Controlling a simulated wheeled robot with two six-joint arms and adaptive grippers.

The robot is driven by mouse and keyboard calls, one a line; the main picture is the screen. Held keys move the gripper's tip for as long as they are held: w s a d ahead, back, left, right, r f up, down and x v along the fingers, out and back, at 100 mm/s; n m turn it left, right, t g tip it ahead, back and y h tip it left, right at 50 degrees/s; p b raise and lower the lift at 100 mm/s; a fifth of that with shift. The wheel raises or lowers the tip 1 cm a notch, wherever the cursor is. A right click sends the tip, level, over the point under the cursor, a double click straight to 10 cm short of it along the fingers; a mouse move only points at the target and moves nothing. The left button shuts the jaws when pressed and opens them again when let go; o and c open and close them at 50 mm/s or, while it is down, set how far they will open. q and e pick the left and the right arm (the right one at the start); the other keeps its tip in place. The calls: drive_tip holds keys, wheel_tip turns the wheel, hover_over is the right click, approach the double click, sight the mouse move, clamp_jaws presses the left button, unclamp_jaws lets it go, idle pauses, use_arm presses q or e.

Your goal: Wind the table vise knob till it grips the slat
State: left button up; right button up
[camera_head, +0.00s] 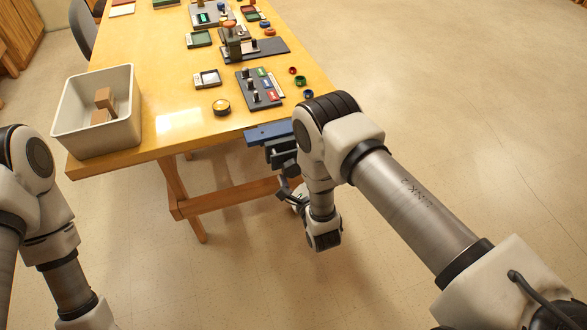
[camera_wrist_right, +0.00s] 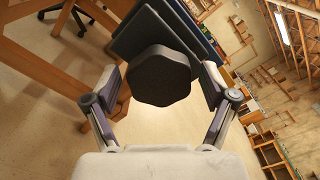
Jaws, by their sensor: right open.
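The table vise (camera_head: 268,132) has a blue top and sits at the near edge of the wooden table. Its dark, lobed knob (camera_wrist_right: 160,76) fills the middle of the right wrist view, in front of dark blue vise plates (camera_wrist_right: 138,36). My right gripper (camera_wrist_right: 161,84) is open, with one finger on each side of the knob; I cannot tell whether either touches it. In the head view the right gripper (camera_head: 290,188) is partly hidden behind my wrist, below the vise. I cannot make out the slat. My left arm shows at the left, its gripper out of view.
The wooden table (camera_head: 165,70) carries a grey bin (camera_head: 70,128) with wooden blocks, a round yellow-topped tin (camera_head: 221,107), a dark board (camera_head: 259,88) with small parts, and several small trays. A table leg (camera_head: 190,212) and crossbar stand below, left of the vise. Floor at right is clear.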

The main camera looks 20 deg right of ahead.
drive_tip(key=s, duration=0.7)
drive_tip(key=shift+s+d, duration=0.15)
drive_tip(key=shift+s, duration=0.1)
drive_tip(key=shift+r, duration=0.1)
drive_tip(key=w+d+r+h, duration=0.1)
drive_tip(key=d+r, duration=0.2)
drive_tip(key=d, duration=0.1)
drive_tip(key=s+d+f+n+g, duration=0.4)
drive_tip(key=s+f+n+g, duration=0.3)
drive_tip(key=s+f+g, duration=0.15)
drive_tip(key=s+f+n+g, duration=0.2)
drive_tip(key=s+n+g, duration=0.2)
drive_tip(key=s+n, duration=0.5)
drive_tip(key=s+a+f+n+g, duration=0.1)
drive_tip(key=s+f+n+g, duration=0.1)
drive_tip(key=s+n+g, duration=0.3)
drive_tip(key=s+n, duration=0.4)
drive_tip(key=s, duration=0.2)
drive_tip(key=shift+f+n, duration=0.3)
